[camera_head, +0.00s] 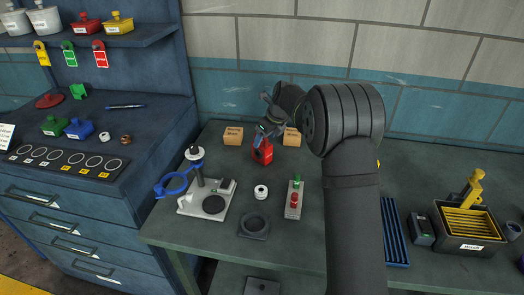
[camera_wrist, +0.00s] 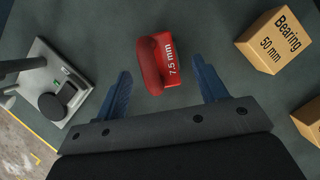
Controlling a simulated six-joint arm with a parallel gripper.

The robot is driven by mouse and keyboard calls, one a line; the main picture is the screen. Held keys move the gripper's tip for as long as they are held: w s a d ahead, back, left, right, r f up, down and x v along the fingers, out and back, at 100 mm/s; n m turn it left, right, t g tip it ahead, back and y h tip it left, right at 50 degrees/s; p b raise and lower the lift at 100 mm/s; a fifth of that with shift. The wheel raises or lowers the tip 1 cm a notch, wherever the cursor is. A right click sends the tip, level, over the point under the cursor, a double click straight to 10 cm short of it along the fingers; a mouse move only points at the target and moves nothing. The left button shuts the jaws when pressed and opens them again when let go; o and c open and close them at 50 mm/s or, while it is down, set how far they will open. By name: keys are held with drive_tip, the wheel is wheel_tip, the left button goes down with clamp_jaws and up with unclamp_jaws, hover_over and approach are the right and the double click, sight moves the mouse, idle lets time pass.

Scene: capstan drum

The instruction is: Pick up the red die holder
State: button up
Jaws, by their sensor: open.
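The red die holder (camera_wrist: 171,66), a red block with a rounded handle and the label "7.5 mm", lies on the dark green workbench. In the wrist view it sits ahead of and between the two blue fingers of my gripper (camera_wrist: 163,88). The fingers are apart and nothing is held between them. In the head view the red die holder (camera_head: 263,153) stands near the back of the bench, and my gripper (camera_head: 266,132) is at its top, partly hiding it. I cannot tell whether the fingers touch it.
Two cardboard bearing boxes stand close by, one at the left (camera_head: 233,136) and one at the right (camera_head: 292,137). A press stand (camera_head: 207,204) with a blue ring is to the left front. A white roll (camera_head: 260,191) and a control box (camera_head: 294,199) stand in front.

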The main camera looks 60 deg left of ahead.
sight(262, 143)
drive_tip(key=x, duration=0.4)
drive_tip(key=shift+s+f, duration=0.1)
drive_tip(key=shift+f, duration=0.25)
clamp_jaws()
drive_tip(key=shift+r, duration=0.2)
